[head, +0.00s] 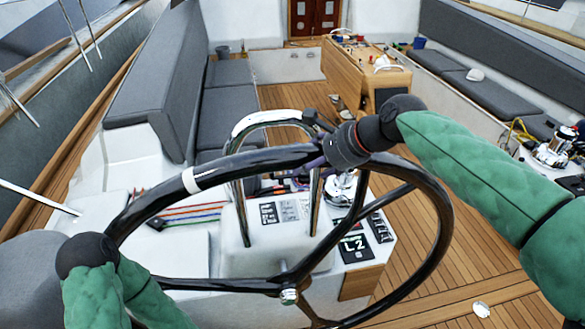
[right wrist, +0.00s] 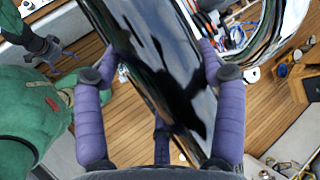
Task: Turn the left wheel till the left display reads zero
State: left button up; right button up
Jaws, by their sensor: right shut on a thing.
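The black steering wheel (head: 432,210) stands close in front of me, with a white band on its upper left rim. The display (head: 355,246) on the console behind it reads "L2". My right gripper (head: 325,150) is shut on the top of the rim. In the right wrist view its purple fingers (right wrist: 160,85) lie on both sides of the black rim (right wrist: 150,50). My left arm hangs at the lower left of the head view, its gripper hidden there. In the right wrist view my left gripper (right wrist: 48,55) shows with its fingers spread, empty and away from the wheel.
A white console (head: 285,228) with chrome rails and coloured ropes stands behind the wheel. Grey cushioned benches (head: 165,70) line the left side. A wooden table (head: 365,75) stands further back. Winches (head: 553,150) sit at the right. The wooden deck is mostly clear.

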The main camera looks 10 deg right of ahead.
aim_at(400, 170)
jog(key=shift+m+y, duration=0.5)
jog(key=shift+y, duration=0.4)
jog(key=d+f+b, duration=0.1)
jog(key=d, duration=0.2)
jog(key=d+f+b, duration=0.1)
jog(key=d, duration=0.3)
jog(key=d+f+b, duration=0.1)
jog(key=d, duration=0.3)
jog(key=shift+w+d+f, duration=0.2)
jog(key=shift+f, duration=0.15)
jog(key=shift+y, duration=0.9)
jog(key=d+f, duration=0.1)
jog(key=d, duration=0.1)
jog(key=d+f, duration=0.1)
jog(key=d, duration=0.2)
jog(key=d+f+b, duration=0.1)
jog(key=d, duration=0.2)
jog(key=shift+w+d, duration=0.1)
jog(key=shift+d, duration=0.15)
jog(key=o, duration=1.6)
jog(key=shift+c, duration=0.2)
jog(key=shift+o, duration=0.7)
jog(key=shift+w+a+r, duration=0.1)
jog(key=shift+a+r, duration=0.05)
jog(key=shift+r, duration=0.05)
jog(key=shift+r, duration=0.15)
